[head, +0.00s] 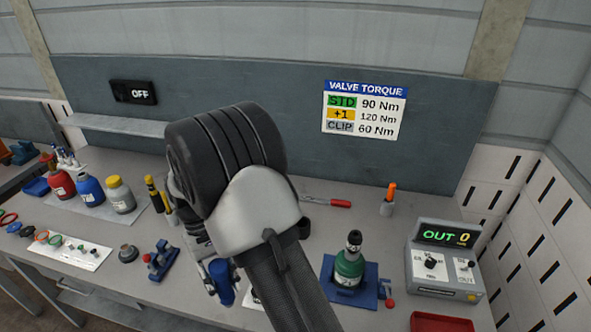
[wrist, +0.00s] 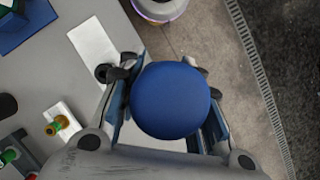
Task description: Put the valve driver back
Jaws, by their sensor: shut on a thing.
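My gripper (wrist: 168,100) is shut on a blue round-ended thing (wrist: 170,98) and holds it at the front edge of the bench. In the head view, the blue cylinder (head: 222,284) shows below my arm, which hides much of the gripper. It may be the valve driver, but its far end is hidden, so I cannot tell for certain. An orange-handled tool (head: 391,192) stands in a small grey cup (head: 386,208) at the back. Yellow-and-black tools (head: 154,194) stand left of my arm.
A green cylinder (head: 348,268) stands on a blue base (head: 365,299) to the right. Beside it is a grey control box (head: 441,275) reading OUT 0. Red, blue and grey bottles stand at left. A red-handled tool (head: 340,203) lies behind my arm.

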